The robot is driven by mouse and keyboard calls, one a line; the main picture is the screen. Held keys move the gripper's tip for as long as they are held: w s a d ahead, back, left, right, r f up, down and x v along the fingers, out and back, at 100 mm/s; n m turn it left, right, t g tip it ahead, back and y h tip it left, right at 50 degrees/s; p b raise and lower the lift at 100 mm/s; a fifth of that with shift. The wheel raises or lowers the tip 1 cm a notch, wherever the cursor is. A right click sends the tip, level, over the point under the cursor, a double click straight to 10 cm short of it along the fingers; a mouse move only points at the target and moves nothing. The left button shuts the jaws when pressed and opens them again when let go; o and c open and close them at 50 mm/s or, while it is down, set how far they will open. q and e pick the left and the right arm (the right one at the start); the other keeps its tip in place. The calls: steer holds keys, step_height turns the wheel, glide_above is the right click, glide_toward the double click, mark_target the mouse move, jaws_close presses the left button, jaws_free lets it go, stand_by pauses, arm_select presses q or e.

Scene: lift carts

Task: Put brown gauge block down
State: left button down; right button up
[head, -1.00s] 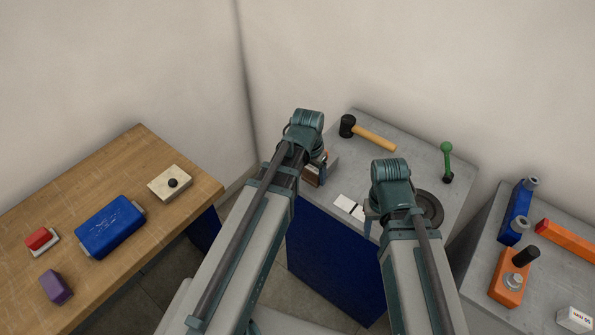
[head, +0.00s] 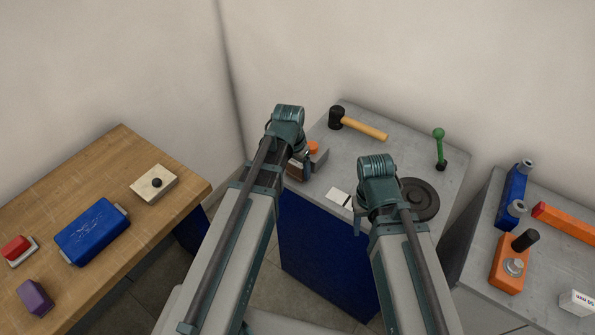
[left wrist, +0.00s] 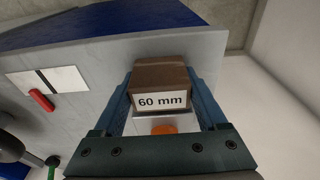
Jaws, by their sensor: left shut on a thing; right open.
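The brown gauge block (head: 295,170) is held in my left gripper (head: 298,162) at the left edge of the grey table with the blue side. In the left wrist view the block (left wrist: 160,76) sits between both fingers (left wrist: 162,88), with its white "60 mm" label facing the camera. Whether the block touches the tabletop, I cannot tell. My right gripper (head: 364,216) is open over the front of the same table, its fingers partly hidden by its own wrist.
A grey box with an orange button (head: 313,147) is close behind the block. A white card (head: 338,197), dark disc (head: 420,198), black mallet (head: 337,118) and green handle (head: 439,146) share the table. A wooden bench (head: 100,190) is left, another grey table (head: 474,262) right.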

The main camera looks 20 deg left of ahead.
arm_select(q)
steer(key=shift+f, duration=0.15)
jaws_free()
step_height(320, 180, up, 12)
steer(key=s+p, duration=0.2)
steer(key=p, duration=1)
steer(key=s+d+g+y, duration=0.2)
steer(key=s+d, duration=0.8)
steer(key=s, duration=0.2)
steer(key=shift+s+d, duration=0.2)
steer(key=shift+d, duration=0.1)
